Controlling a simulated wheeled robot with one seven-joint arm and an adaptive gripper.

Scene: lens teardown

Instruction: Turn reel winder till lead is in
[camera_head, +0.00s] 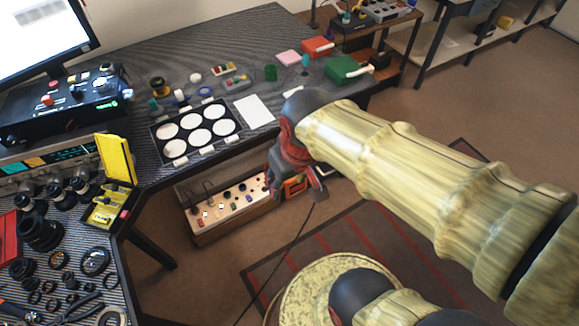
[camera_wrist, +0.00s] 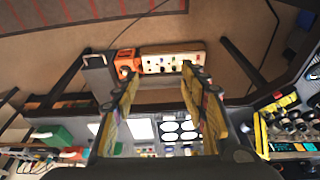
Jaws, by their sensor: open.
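My gripper (camera_head: 296,190) hangs in front of the desk edge, above a low white panel with knobs (camera_head: 227,207). It is open and empty; in the wrist view its two yellow-sided fingers (camera_wrist: 158,76) stand well apart. An orange object (camera_head: 294,186) shows behind the gripper in the head view, partly hidden. In the wrist view the orange object (camera_wrist: 127,61) sits beside the left end of the knobbed panel (camera_wrist: 172,63), beyond the fingertips. I cannot tell for sure which thing is the reel winder, and no lead can be made out.
The desk holds a black tray with six white discs (camera_head: 195,130), a white sheet (camera_head: 254,110), a yellow open case (camera_head: 112,185) and several lens parts at the left. A green case (camera_head: 345,70) lies at the far right. A dark cable runs across the floor.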

